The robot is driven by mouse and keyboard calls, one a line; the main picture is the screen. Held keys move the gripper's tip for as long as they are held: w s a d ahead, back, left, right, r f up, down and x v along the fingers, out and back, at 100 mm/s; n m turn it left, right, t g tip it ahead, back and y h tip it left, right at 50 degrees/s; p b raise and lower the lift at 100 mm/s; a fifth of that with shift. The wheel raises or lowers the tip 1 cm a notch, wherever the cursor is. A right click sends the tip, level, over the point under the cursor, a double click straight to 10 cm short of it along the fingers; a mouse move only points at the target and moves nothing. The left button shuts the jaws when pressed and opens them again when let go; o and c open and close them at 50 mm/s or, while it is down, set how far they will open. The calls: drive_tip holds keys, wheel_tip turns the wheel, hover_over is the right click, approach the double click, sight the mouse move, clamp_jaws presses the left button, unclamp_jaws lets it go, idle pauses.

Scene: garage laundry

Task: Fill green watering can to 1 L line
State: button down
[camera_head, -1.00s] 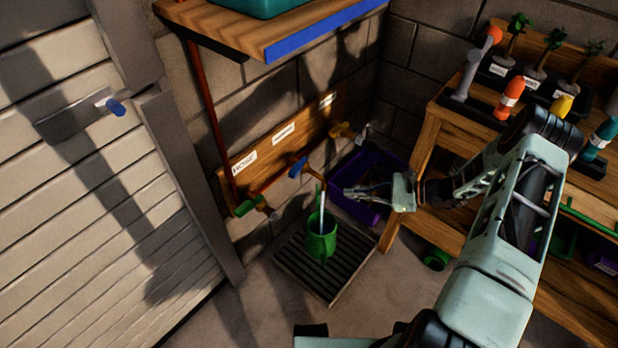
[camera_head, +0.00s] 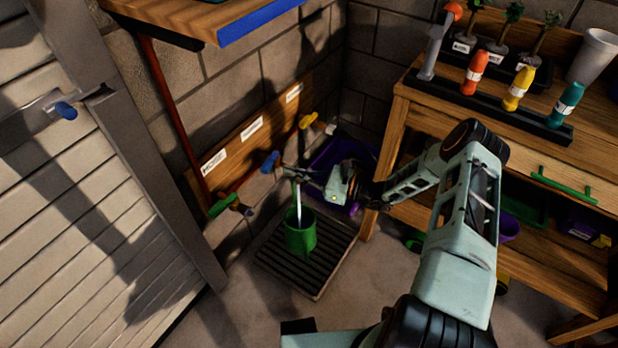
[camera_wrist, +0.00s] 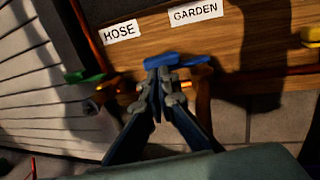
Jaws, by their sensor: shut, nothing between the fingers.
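The green watering can (camera_head: 301,238) stands on the dark slatted drain grate (camera_head: 270,262) below the middle tap. A pale stream of water (camera_head: 298,205) runs down into it; the water level inside and any 1 L line cannot be made out. The middle tap has a blue handle (camera_head: 270,161), which also shows in the wrist view (camera_wrist: 176,61) under the GARDEN label (camera_wrist: 195,12). My gripper (camera_head: 287,172) is at this tap, above the can, with its fingers shut and empty. In the wrist view the fingertips (camera_wrist: 160,72) are right at the blue handle; whether they touch it is unclear.
A tap with a green handle (camera_head: 223,205) is on the left and one with a yellow handle (camera_head: 308,120) on the right. A purple bin (camera_head: 330,160) stands behind my gripper. A wooden workbench (camera_head: 400,120) with several bottles (camera_head: 520,88) is at the right.

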sight(269, 169)
drive_tip(key=shift+x, duration=1.85)
drive_tip(key=shift+a+b, duration=0.1)
drive_tip(key=shift+b, duration=0.25)
drive_tip(key=shift+s+a, duration=0.1)
drive_tip(key=shift+a, duration=0.85)
